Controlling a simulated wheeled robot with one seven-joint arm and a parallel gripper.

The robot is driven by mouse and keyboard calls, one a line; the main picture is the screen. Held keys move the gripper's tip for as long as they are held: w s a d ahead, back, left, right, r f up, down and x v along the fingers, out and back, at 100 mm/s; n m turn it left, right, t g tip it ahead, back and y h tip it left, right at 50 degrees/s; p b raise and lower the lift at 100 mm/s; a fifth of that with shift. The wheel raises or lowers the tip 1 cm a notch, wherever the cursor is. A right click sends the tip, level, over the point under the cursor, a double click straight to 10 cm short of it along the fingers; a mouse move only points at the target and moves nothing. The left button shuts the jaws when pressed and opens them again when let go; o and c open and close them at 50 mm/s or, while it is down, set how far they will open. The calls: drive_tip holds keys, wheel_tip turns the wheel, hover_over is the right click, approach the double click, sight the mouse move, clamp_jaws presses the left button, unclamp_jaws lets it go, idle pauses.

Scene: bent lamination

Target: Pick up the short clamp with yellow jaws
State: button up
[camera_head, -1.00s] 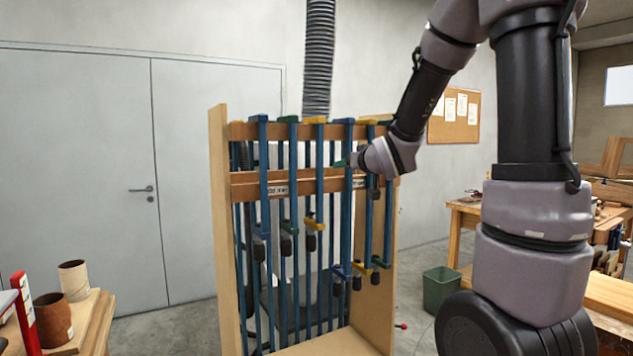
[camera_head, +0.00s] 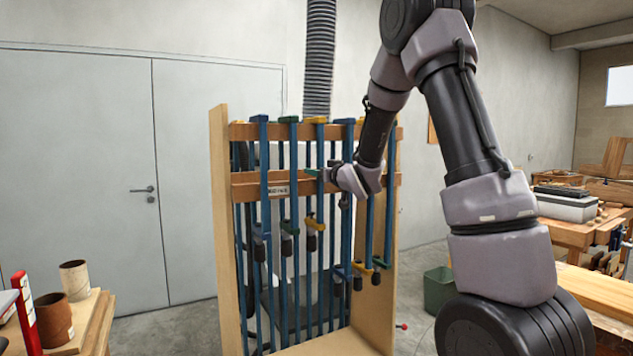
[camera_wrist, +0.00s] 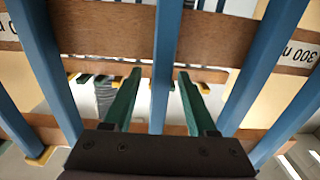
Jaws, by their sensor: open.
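The short clamp with yellow jaws (camera_head: 319,150) hangs upright in the rack. It has a blue bar, a yellow top jaw and a yellow lower jaw (camera_head: 313,223) with a dark handle below. My gripper (camera_head: 314,172) is at this clamp's bar, level with the middle rail. In the wrist view, my open gripper (camera_wrist: 159,75) has its green fingers on either side of one blue bar (camera_wrist: 165,55), with gaps on both sides. The jaws of that bar are not clear in the wrist view. My wrist covers part of the rack to the right.
The wooden rack (camera_head: 220,230) holds several other blue-barred clamps, with green, blue and yellow jaws. Bars stand close on both sides of my gripper, one at left (camera_wrist: 45,70) and one at right (camera_wrist: 265,70). A wooden rail (camera_wrist: 105,30) runs behind the bars.

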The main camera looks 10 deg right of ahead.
drive_tip(key=shift+x, duration=1.3)
clamp_jaws()
drive_tip(key=shift+r, duration=0.1)
